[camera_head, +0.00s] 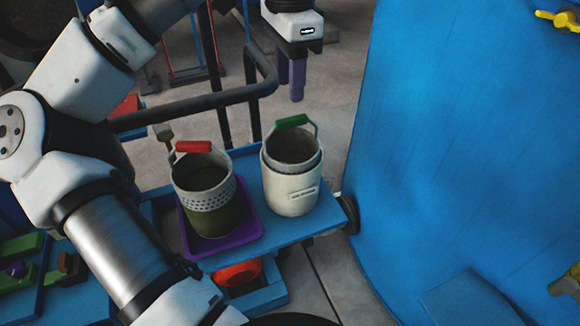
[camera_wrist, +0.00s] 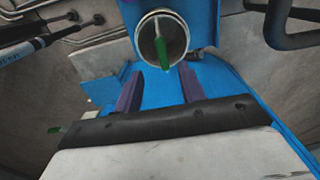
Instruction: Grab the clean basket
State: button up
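The basket with a green handle (camera_head: 292,121) sits inside a white canister (camera_head: 291,194) on the right of a blue cart. In the wrist view the round canister opening and the green handle (camera_wrist: 162,45) lie ahead of my fingers. A second basket (camera_head: 203,200), perforated grey and dark green with a red handle, stands in a purple tray (camera_head: 247,229) to the left. My gripper (camera_head: 291,78) hangs above and behind the green-handled basket, apart from it. Its two purple fingers (camera_wrist: 160,90) are spread, with nothing between them.
The blue cart top (camera_head: 303,231) has a dark push rail (camera_head: 200,103) behind it. A red-orange round thing (camera_head: 238,273) sits on its lower shelf. A large blue body (camera_head: 450,150) stands close on the right. Grey floor shows behind the cart.

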aim_at(292, 126)
notch_tip(292, 126, down, 6)
jog(key=shift+f, duration=0.2)
jog(key=shift+w+d+f+p, duration=0.1)
jog(key=shift+w+f+p, duration=0.1)
jog(key=shift+f, duration=1.15)
jog(key=shift+w+d+f+p, duration=0.1)
jog(key=shift+f+p, duration=0.05)
jog(key=shift+f, duration=1.2)
grip_shut()
